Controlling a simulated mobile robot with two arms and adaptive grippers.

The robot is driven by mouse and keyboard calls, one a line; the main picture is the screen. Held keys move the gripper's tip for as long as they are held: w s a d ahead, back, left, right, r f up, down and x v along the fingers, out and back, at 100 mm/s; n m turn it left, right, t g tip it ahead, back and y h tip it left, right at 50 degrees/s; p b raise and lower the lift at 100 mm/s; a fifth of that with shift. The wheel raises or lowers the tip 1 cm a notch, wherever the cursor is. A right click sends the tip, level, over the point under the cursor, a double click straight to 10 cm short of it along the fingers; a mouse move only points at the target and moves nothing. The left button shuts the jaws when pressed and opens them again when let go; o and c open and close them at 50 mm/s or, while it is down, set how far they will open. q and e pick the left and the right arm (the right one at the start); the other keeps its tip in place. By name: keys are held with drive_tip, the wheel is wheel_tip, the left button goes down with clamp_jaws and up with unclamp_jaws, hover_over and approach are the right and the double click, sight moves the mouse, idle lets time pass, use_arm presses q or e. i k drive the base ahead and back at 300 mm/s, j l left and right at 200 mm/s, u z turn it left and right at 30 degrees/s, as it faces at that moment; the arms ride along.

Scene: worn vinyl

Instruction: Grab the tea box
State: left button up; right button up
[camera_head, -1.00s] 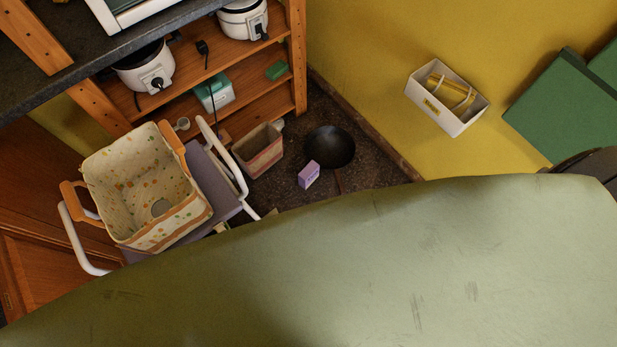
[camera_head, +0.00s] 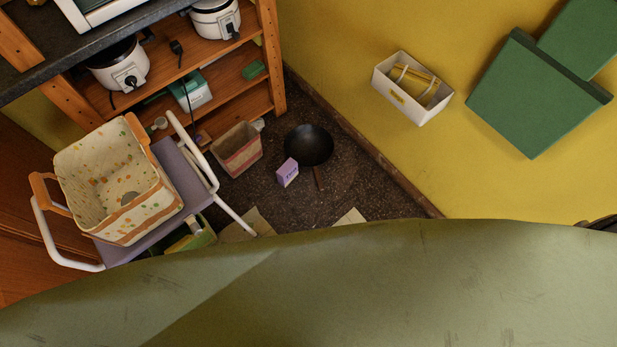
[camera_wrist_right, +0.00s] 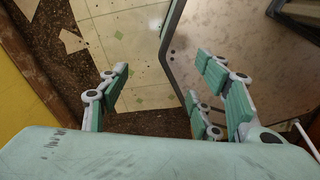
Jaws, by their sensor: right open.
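The tea box is most likely the small purple box (camera_head: 288,172) with lettering on its side, on the dark speckled floor in the head view. It stands beside the black frying pan (camera_head: 309,146), to the left of its handle. No gripper shows in the head view. My right gripper (camera_wrist_right: 165,95) shows in the right wrist view with its green-padded fingers spread apart and nothing between them. The purple box is not in the right wrist view. My left gripper is out of sight.
A chair (camera_head: 185,180) holds a spotted basket (camera_head: 120,185). Wooden shelves (camera_head: 225,75) with appliances rise behind. A white wall box (camera_head: 412,88) hangs on the yellow wall. My large green body part covers the near floor.

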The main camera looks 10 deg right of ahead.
sight(288, 171)
drive_tip(key=i+l+u, duration=0.15)
drive_tip(key=l+u, duration=0.3)
drive_tip(key=i+l+u, duration=0.1)
drive_tip(key=l+u, duration=0.25)
drive_tip(key=u, duration=0.15)
drive_tip(key=l+u, duration=0.45)
